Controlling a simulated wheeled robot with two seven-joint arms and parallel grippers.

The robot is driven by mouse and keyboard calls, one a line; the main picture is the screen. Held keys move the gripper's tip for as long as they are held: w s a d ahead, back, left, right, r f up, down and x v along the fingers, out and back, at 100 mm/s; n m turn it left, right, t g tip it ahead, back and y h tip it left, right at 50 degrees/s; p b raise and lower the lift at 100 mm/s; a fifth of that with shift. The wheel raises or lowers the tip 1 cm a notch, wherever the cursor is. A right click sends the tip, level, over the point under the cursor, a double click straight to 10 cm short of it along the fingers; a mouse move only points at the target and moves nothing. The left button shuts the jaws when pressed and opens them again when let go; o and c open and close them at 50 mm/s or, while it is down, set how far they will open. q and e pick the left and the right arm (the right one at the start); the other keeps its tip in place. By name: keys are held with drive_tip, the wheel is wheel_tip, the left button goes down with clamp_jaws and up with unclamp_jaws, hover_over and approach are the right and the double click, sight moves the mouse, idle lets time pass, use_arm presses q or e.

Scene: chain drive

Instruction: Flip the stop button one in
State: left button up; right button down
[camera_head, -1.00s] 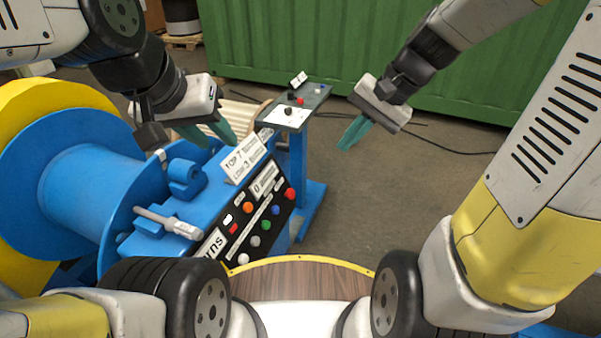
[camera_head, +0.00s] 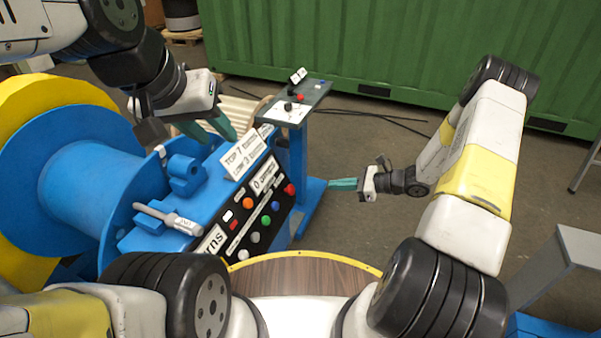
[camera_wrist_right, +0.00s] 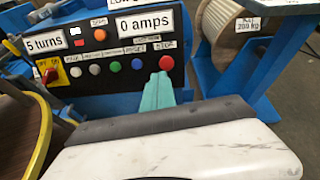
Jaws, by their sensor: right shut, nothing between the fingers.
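The red stop button (camera_head: 290,189) is at the right end of the button row on the slanted black control panel (camera_head: 262,196). In the right wrist view the stop button (camera_wrist_right: 166,62) sits under a STOP label. My right gripper (camera_head: 331,185) is shut and empty, pointing left toward the panel, apart from the stop button in the head view. In the right wrist view its teal fingertips (camera_wrist_right: 158,84) appear just below the button. My left gripper (camera_head: 208,130) is open and empty above the blue machine, behind the panel's signs.
Blue (camera_wrist_right: 137,64), green (camera_wrist_right: 115,67), grey and white buttons line up left of the stop button. A red rotary switch (camera_wrist_right: 50,75) sits at the panel's left. A blue stand (camera_head: 298,150) is behind the panel.

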sight(293, 190)
drive_tip(key=f, duration=0.1)
drive_tip(key=f+m, duration=0.1)
drive_tip(key=f+t, duration=0.1)
drive_tip(key=shift+w+d+f+m, duration=0.15)
drive_tip(key=shift+d+f+m, duration=0.1)
drive_tip(key=shift+m, duration=0.15)
drive_tip(key=x, duration=1.4)
drive_tip(key=shift+r, duration=0.1)
drive_tip(key=shift+a, duration=0.1)
